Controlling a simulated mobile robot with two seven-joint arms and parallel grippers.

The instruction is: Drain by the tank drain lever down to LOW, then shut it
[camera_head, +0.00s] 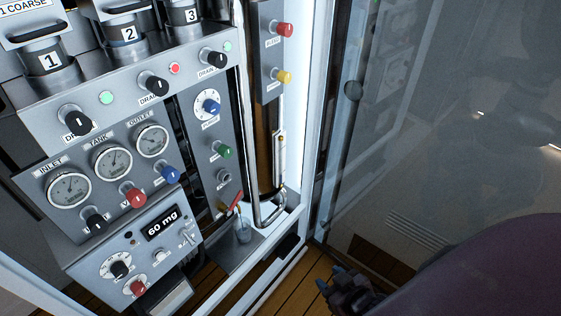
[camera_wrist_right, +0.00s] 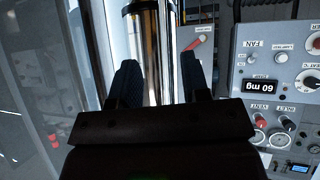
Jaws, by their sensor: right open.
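The red lever (camera_head: 236,201) sits low on the panel, above a small clear cup (camera_head: 243,231). A red lever also shows in the right wrist view (camera_wrist_right: 199,41), just beyond the right-hand finger. The TANK gauge (camera_head: 112,163) is the middle of three dials; its needle reading is too small to tell. A narrow upright gauge (camera_head: 280,150) stands on the pipe at the right; its level is unclear. My right gripper (camera_head: 330,281) is open and empty, low and to the right of the lever, apart from it. My left gripper is not in view.
A display (camera_head: 161,223) reads 60 mg. Several knobs and three numbered canisters fill the panel's upper left. A bent metal pipe (camera_head: 268,219) stands right of the lever. A glass door (camera_head: 430,120) stands at the right. Wooden floor shows below.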

